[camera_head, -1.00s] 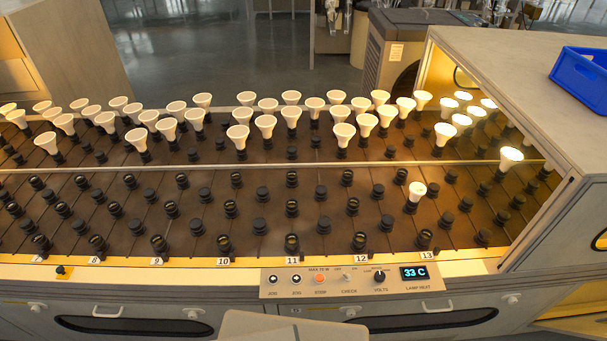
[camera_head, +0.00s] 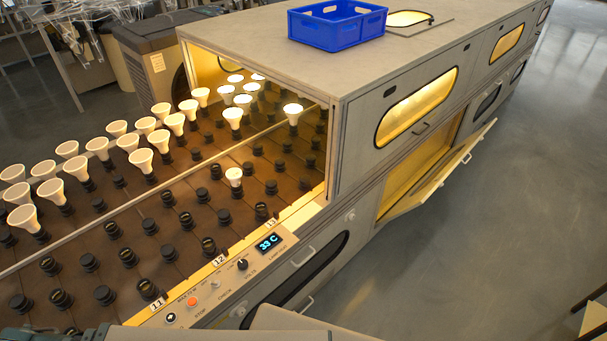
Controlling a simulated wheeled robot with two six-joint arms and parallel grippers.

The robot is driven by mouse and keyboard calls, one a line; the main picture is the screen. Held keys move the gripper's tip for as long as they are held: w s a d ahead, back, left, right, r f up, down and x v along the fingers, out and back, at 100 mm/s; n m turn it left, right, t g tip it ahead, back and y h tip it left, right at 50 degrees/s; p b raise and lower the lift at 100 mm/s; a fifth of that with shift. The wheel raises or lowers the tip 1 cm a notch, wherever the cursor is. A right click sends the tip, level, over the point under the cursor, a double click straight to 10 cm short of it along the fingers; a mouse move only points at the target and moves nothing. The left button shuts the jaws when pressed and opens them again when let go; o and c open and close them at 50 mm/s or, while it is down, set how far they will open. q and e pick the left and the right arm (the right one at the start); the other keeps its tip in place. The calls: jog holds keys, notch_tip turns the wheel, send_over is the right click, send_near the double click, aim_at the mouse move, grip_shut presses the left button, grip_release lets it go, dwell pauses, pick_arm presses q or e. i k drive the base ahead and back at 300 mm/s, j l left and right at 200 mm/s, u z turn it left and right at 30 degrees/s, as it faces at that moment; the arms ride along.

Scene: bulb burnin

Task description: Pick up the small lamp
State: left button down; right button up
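The small lamp (camera_head: 234,177) is lit and stands upright in a black socket on the dark socket bed, left of the tunnel mouth and behind the display panel. Neither of my grippers shows in the head view.
A control panel (camera_head: 222,284) reading 33 C runs along the bed's front edge. A grey housing (camera_head: 352,72) carries a blue crate (camera_head: 337,28). A lower door (camera_head: 440,180) hangs open on its side. The floor (camera_head: 500,240) at right is mostly clear.

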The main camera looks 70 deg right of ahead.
aim_at(233, 175)
jog(key=z, duration=1.9)
jog(key=u, duration=3.2)
jog(key=z, duration=3.2)
